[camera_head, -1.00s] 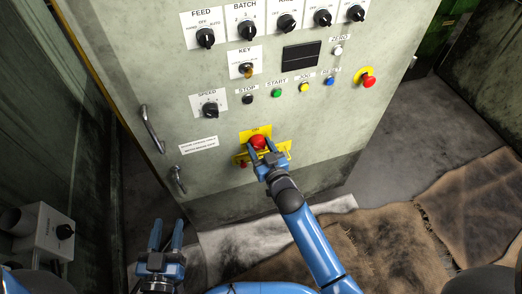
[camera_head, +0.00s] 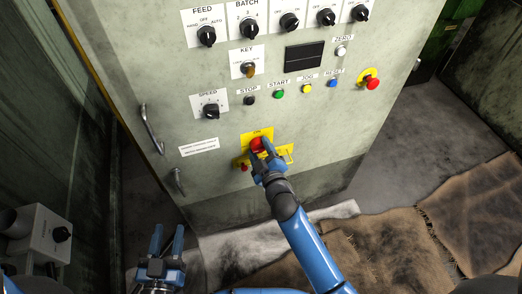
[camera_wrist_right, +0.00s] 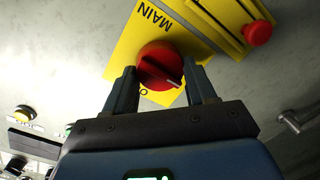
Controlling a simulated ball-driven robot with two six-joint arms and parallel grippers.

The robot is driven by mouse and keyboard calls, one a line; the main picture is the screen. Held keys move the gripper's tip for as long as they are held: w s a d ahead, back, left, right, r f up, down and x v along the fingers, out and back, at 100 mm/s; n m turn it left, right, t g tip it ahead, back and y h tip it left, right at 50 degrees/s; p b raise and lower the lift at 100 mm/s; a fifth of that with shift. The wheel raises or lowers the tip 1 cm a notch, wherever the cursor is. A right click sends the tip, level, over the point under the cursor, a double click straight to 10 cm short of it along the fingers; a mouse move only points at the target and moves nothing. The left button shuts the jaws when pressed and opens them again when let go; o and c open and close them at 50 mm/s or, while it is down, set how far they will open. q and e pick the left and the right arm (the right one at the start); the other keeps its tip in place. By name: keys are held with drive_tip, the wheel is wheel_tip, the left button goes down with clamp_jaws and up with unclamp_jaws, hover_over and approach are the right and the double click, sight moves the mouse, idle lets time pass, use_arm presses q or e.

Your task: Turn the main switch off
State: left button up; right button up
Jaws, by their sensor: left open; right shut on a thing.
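The main switch is a red round knob (camera_head: 257,144) on a yellow plate (camera_head: 263,133), low on the machine's front. In the right wrist view the red knob (camera_wrist_right: 158,62) sits under the word MAIN, and a dark pointer bar crosses it slantwise toward the lower right. My right gripper (camera_head: 262,152) is at the knob. In its wrist view the right gripper's fingers (camera_wrist_right: 161,86) lie on either side of the knob, shut on it. My left gripper (camera_head: 167,232) is open and empty, low in front of the machine, apart from it.
A red emergency button (camera_head: 372,83) and a row of small buttons, such as green START (camera_head: 279,94), sit above. A door handle (camera_head: 152,130) sticks out at left. Brown cloth (camera_head: 380,250) covers the floor at right.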

idle(0.4)
drive_tip(key=o, duration=1)
drive_tip(key=shift+o, duration=0.2)
drive_tip(key=shift+s, duration=0.1)
drive_tip(key=b+v, duration=0.1)
drive_tip(key=v, duration=0.9)
drive_tip(key=shift+s, duration=0.3)
drive_tip(key=shift+r, duration=0.15)
